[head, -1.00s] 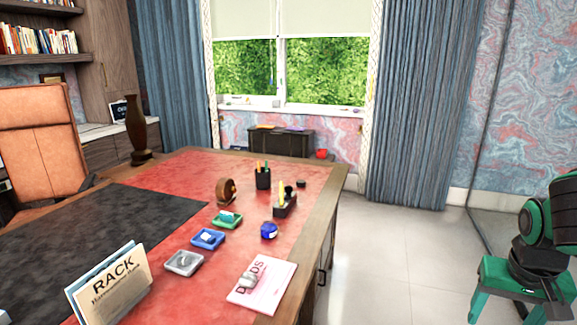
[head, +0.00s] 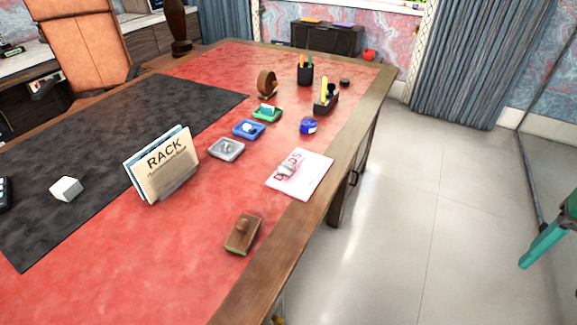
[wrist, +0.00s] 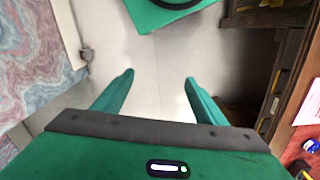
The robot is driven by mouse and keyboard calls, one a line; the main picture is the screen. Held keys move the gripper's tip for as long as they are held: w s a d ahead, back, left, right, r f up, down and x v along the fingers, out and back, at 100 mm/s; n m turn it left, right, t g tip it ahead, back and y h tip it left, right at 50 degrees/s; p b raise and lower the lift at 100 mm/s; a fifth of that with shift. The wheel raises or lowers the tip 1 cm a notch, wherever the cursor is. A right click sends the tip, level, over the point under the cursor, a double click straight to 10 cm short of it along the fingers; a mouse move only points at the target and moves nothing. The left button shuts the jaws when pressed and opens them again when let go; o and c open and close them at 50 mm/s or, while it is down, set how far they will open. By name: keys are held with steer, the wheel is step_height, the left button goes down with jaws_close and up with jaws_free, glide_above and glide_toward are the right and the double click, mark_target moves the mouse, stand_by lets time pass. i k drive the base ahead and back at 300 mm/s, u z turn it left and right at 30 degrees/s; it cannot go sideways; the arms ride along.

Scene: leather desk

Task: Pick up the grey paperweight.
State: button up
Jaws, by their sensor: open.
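A pale grey block (head: 66,189) lies on the black desk mat at the left in the head view.
Floor at right is clear.

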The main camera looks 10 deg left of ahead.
mark_target(286, 168)
steer(key=k, duration=1.25)
steer(key=z, duration=0.55)
steer(key=i, duration=1.65)
steer(key=u, duration=0.65)
